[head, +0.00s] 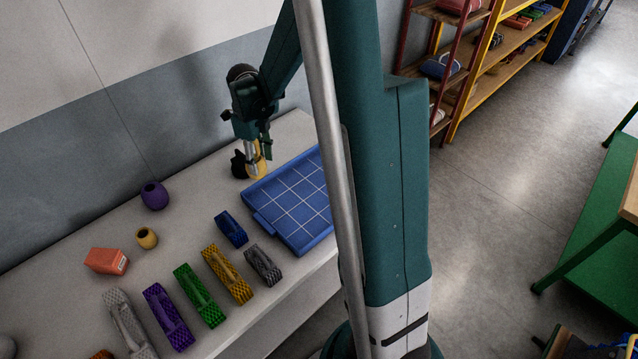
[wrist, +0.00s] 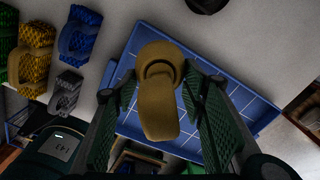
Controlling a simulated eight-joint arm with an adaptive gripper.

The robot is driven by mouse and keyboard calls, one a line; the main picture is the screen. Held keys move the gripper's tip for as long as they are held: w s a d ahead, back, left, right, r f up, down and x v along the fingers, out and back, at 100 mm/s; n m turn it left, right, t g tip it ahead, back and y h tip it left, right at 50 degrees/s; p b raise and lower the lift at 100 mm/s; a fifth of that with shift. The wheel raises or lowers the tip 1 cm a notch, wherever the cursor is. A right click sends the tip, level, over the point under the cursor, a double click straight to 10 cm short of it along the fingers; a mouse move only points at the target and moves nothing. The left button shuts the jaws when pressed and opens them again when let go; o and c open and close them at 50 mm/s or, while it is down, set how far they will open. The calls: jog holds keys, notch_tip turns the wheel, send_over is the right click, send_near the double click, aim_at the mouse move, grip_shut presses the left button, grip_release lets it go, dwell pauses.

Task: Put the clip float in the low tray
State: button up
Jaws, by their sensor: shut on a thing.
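The clip float (wrist: 158,90) is a mustard-yellow piece with a rounded, ringed head and a flat tongue. My gripper (wrist: 162,85) is shut on it, with a green padded finger on each side. In the head view the float (head: 257,166) shows below my gripper (head: 256,150), by the tray's far left corner. The low tray (head: 295,205) is shallow and blue with a white grid, and looks empty where visible. My column hides its right part. In the wrist view the tray (wrist: 125,60) lies behind the float; the height between them is hard to tell.
A black object (head: 238,165) stands beside the float at the back. Left of the tray lie a blue net bundle (head: 231,229), a grey one (head: 263,265) and several others. A purple pot-like piece (head: 154,195) and an orange block (head: 106,261) stand farther left.

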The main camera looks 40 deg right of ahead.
jog(key=s+d+m, duration=0.1)
jog(key=s+d, duration=0.4)
jog(key=s, duration=0.3)
jog(key=s+d+m, duration=0.2)
jog(key=s+d, duration=0.4)
jog(key=s, duration=0.2)
jog(key=shift+s+f, duration=0.15)
jog(key=shift+f, duration=0.15)
jog(key=shift+f, duration=0.1)
send_over(316, 204)
jog(key=shift+s+f+b, duration=0.1)
jog(key=shift+f+b, duration=0.2)
jog(key=shift+f, duration=2.55)
jog(key=shift+f, duration=0.1)
jog(key=shift+f+b, duration=0.3)
jog(key=shift+f, duration=1.7)
jog(key=shift+f, duration=0.15)
